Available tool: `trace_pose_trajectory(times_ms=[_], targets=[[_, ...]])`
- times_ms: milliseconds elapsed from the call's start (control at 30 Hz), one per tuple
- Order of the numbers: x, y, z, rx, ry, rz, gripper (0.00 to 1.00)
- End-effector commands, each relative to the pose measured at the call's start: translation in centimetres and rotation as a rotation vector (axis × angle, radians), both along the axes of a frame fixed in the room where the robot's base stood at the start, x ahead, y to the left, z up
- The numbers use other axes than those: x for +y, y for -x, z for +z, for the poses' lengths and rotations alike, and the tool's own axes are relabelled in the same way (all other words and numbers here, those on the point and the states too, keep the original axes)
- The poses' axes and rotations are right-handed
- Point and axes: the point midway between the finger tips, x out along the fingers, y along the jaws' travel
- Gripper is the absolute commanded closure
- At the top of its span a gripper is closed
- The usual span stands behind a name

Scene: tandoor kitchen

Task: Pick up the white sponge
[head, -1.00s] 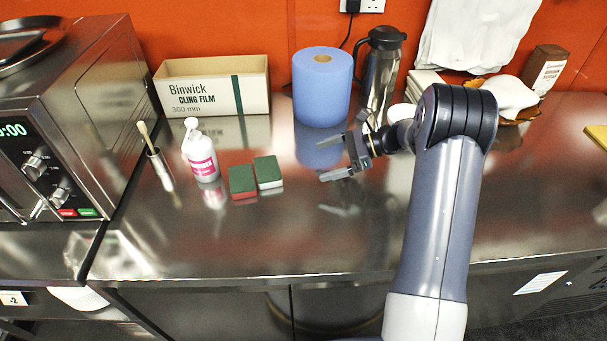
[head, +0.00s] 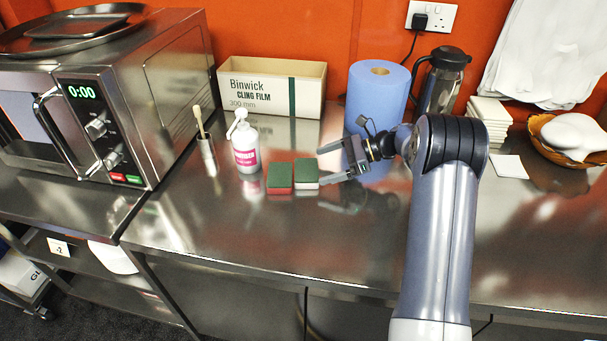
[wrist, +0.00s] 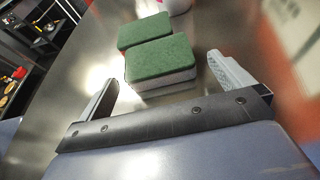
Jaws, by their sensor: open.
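The white sponge (head: 306,173) has a green top and lies flat on the steel counter. A red sponge (head: 279,179) with a green top lies close to its left. My gripper (head: 322,164) is open and empty just right of the white sponge, its fingers pointing at it. In the wrist view the white sponge (wrist: 163,64) lies ahead, roughly between the lines of the two fingers (wrist: 163,72), with the red sponge (wrist: 144,31) beyond it. I cannot tell whether the fingertips overlap its near end.
A white pump bottle (head: 245,149) stands left of the sponges, beside a holder with a brush (head: 207,155). Behind are the cling film box (head: 268,92), a blue paper roll (head: 376,95) and a steel flask (head: 441,85). The counter in front of the sponges is clear.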

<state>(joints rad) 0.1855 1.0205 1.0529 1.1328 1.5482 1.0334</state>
Motion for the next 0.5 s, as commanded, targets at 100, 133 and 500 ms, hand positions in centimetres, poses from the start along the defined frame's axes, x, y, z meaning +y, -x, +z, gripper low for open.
trace_pose_trajectory(times_ms=[100, 133, 500], targets=[[1.0, 0.0, -0.4, 0.000, 0.000, 0.000, 0.00], [1.1, 0.0, -0.4, 0.000, 0.000, 0.000, 0.00], [5.1, 0.5, -2.0, 0.002, -0.001, 0.001, 0.00]])
